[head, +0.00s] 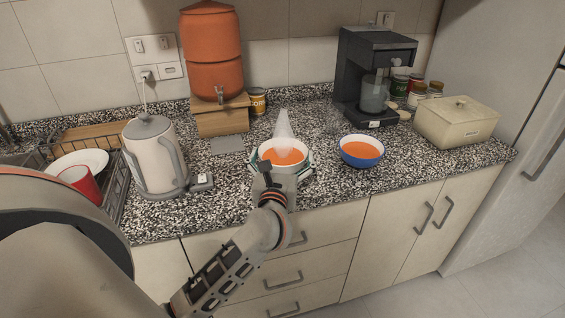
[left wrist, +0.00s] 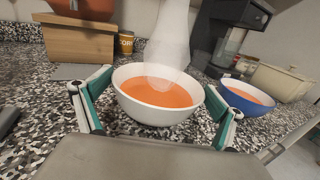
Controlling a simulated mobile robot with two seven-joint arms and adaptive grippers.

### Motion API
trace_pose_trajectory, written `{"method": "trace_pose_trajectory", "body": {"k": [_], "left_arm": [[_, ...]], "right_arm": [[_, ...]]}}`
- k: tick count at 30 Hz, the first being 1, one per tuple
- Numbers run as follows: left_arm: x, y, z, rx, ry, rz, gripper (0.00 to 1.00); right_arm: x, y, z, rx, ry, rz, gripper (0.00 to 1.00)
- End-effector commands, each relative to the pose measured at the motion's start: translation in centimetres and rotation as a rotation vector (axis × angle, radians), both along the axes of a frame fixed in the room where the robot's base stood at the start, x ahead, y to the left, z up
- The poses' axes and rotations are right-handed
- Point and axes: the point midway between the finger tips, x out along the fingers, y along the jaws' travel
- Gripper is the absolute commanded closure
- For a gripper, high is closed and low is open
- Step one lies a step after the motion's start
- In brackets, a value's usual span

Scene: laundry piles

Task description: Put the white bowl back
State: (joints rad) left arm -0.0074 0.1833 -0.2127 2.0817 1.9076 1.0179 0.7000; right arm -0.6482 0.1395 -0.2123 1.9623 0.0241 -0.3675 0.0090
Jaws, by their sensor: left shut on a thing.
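The white bowl (head: 292,169) holds orange soup, with pale steam rising from it. It is upright at the front of the speckled counter; I cannot tell if its base touches the counter. My left gripper (head: 283,165) is shut on the white bowl, one finger on each side. In the left wrist view the white bowl (left wrist: 152,119) is level between the green-lined fingers of the left gripper (left wrist: 155,103). My right gripper is in neither view.
A blue bowl (head: 362,160) of orange soup stands just right. A kettle (head: 153,155) and a dish rack (head: 115,192) are left. Behind are an orange dispenser (head: 212,60) on a wooden stand (head: 221,121) and a coffee machine (head: 352,75). A cream box (head: 458,127) is far right.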

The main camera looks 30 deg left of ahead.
Motion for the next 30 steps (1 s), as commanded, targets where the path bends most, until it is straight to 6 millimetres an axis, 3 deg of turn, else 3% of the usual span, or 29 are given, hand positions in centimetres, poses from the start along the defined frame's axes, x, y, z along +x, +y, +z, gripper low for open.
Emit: {"method": "trace_pose_trajectory", "body": {"k": [4, 17, 18, 30], "left_arm": [[0.0, 0.0, -1.4, 0.003, -0.003, 0.000, 0.49], [0.0, 0.0, -1.9, 0.002, -0.004, -0.001, 0.49], [0.0, 0.0, -2.1, 0.000, 0.000, -0.001, 0.02], [0.0, 0.0, -1.5, 0.000, -0.001, -0.001, 0.00]], "right_arm": [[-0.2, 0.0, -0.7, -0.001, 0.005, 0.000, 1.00], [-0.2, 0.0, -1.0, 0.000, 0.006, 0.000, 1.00], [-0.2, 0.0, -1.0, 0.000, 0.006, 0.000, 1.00], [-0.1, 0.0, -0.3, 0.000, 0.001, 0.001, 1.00]]}}
